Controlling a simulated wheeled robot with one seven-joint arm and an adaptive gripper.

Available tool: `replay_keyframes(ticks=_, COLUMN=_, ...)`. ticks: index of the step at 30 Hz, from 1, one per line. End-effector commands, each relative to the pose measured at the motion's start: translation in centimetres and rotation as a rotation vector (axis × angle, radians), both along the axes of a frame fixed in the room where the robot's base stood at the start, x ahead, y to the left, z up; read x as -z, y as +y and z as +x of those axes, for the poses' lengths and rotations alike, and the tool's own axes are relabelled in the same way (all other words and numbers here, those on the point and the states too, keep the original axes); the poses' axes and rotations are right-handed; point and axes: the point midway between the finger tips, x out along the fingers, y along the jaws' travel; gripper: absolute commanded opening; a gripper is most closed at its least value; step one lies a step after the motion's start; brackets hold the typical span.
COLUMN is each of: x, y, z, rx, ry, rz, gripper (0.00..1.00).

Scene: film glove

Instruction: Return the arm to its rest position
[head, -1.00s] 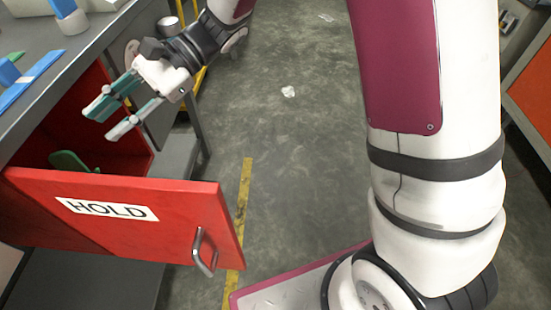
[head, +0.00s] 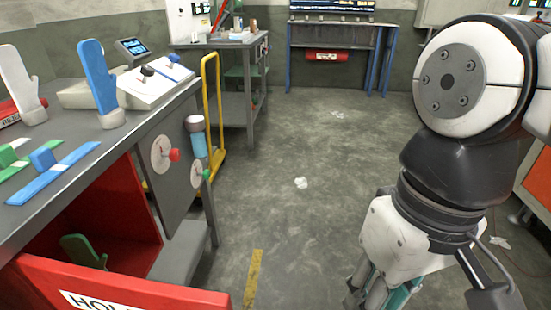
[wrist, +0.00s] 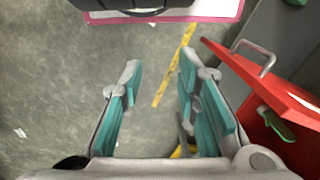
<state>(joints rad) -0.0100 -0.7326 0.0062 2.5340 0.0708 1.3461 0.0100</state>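My gripper (wrist: 157,95) shows in the wrist view with its two teal-padded fingers apart and nothing between them but floor. In the head view my gripper (head: 378,297) is at the lower right, pointing down, its fingertips cut off by the frame edge. My arm is folded in close on the right side. The red drawer (head: 110,285) marked HOLD stands open at the lower left, well apart from the gripper. A green glove-shaped piece (head: 82,250) lies inside it; it also shows in the wrist view (wrist: 275,123).
A grey bench (head: 95,170) on the left carries a blue glove form (head: 98,75), a white glove form (head: 18,80) and blue and green pieces. A yellow cart frame (head: 215,120) and a blue-legged table (head: 340,30) stand farther back.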

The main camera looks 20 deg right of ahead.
Motion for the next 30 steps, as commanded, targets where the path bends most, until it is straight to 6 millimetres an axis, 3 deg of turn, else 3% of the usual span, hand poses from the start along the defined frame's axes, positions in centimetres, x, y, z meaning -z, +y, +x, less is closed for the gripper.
replay_keyframes(ticks=6, x=0.3, y=-1.6, z=-0.9, rx=-0.014, ry=-0.037, rz=-0.06, gripper=0.29)
replay_keyframes(ticks=30, x=0.3, y=-1.6, z=-0.9, rx=-0.014, ry=-0.036, rz=-0.058, gripper=0.29)
